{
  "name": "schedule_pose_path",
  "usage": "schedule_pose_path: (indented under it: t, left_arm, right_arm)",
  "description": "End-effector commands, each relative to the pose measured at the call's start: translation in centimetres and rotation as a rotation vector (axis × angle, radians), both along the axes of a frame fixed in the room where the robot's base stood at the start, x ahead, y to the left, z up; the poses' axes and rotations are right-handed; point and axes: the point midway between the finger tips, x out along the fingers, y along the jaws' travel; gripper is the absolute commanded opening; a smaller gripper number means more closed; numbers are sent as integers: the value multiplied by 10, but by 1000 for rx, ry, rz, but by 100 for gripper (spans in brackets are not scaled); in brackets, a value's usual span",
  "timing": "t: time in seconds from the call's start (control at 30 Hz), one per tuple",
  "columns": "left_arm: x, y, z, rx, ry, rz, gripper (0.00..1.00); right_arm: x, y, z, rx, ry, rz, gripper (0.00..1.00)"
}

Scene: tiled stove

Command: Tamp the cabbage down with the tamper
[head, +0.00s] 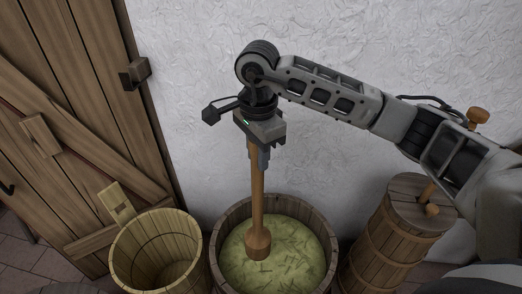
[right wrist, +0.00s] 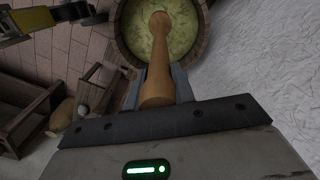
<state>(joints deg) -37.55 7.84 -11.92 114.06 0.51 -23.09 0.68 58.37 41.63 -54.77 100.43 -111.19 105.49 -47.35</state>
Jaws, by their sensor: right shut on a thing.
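The wooden tamper (head: 257,200) stands nearly upright, its thick lower end on or just above the cabbage; I cannot tell if it presses in. My right gripper (head: 262,158) is shut on the upper part of its handle, high above the barrel. The pale green shredded cabbage (head: 300,255) fills an open wooden barrel (head: 327,232) at the bottom middle. In the right wrist view the tamper (right wrist: 158,70) runs from the right gripper (right wrist: 160,88) toward the cabbage (right wrist: 136,32). My left gripper is not clearly in view.
An empty wooden bucket (head: 118,262) with a raised stave stands left of the barrel. A tall lidded churn (head: 385,250) with a handle stands to the right. A white wall (head: 190,100) is behind, and a plank door (head: 75,130) is at the left.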

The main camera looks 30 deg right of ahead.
Motion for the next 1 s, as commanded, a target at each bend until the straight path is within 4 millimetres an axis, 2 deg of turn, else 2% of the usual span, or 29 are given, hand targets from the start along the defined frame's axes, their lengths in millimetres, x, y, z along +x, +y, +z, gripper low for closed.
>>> schedule_pose_path:
  t: [0.7, 0.9, 1.0]
  left_arm:
    - [0, -4, -16, -13, -7, -9, 36]
    - [2, -5, -17, -17, -13, -12, 36]
    - [3, -6, -16, -18, -20, -13, 36]
  right_arm:
    - [51, -28, -38, 8, 5, -1416, 0]
    - [61, -36, -47, 9, 6, -1757, 0]
    - [65, -39, -50, 8, 6, -1875, 0]
